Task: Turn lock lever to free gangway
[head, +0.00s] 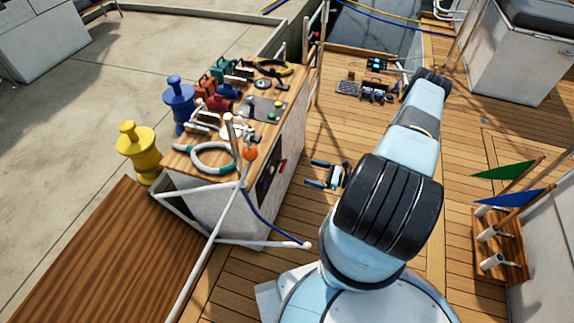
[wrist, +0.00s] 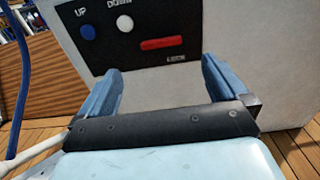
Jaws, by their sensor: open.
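The lock lever is a red horizontal bar (wrist: 162,43) on a black panel (wrist: 112,56) in the wrist view, above a small label too blurred to read surely. In the head view the panel (head: 266,180) is on the side of a wood-topped console, with the red lever (head: 283,165) near its right edge. My gripper (head: 313,174) is open and empty, to the right of the panel, fingers pointing at it. In the wrist view my gripper (wrist: 161,75) has its two blue fingers apart below the lever, not touching it. A dark brown plank surface (head: 115,255), possibly the gangway, lies at left.
The panel also has a blue button (wrist: 88,32) marked UP and a white button (wrist: 125,24). A white rail (head: 215,235) with a blue rope (head: 268,222) runs by the console (head: 222,200). Deck right of the console is clear around my gripper.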

